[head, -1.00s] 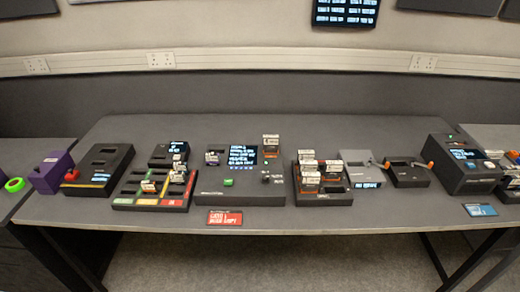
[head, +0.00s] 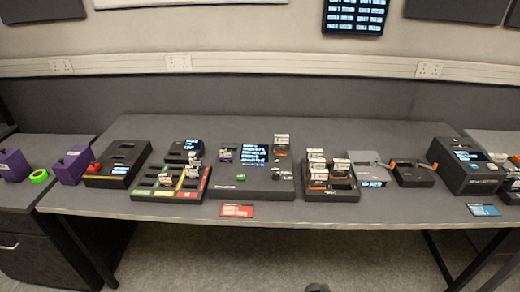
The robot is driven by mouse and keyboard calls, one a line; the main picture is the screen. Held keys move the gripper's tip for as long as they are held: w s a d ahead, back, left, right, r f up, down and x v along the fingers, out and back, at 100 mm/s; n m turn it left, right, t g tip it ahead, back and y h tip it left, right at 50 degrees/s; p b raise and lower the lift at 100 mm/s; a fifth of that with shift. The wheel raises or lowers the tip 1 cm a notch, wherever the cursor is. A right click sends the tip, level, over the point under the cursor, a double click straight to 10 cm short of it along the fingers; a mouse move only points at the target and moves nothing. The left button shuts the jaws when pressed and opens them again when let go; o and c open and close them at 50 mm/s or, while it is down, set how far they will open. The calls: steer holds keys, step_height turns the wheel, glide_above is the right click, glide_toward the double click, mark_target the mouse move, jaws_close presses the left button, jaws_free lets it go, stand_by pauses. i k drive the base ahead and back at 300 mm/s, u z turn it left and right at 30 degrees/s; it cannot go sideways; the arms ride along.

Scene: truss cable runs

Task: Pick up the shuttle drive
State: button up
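Several small drives with white labels stand on the table, and I cannot tell which is the shuttle drive because the labels are too small to read. A group of white-and-orange drives (head: 317,172) stands in a black rack (head: 331,197) right of centre. One drive (head: 282,141) stands at the back right of the central black console (head: 250,193), and a small one (head: 226,154) sits at its left. More drives (head: 191,171) stand in a black tray (head: 170,196) with green, yellow and red strips. My gripper is not in view.
A grey dock (head: 366,166) and a black box (head: 412,176) with orange connectors stand right of the rack. A large black unit (head: 466,168) is farther right. Purple holders (head: 73,165) and a green ring (head: 39,176) are at left. The table's front strip (head: 290,219) is mostly clear.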

mark_target(281, 141)
steer(key=u, duration=0.45)
steer(key=k, duration=1.05)
steer(key=u, duration=0.65)
steer(key=i, duration=1)
steer(key=u, duration=0.05)
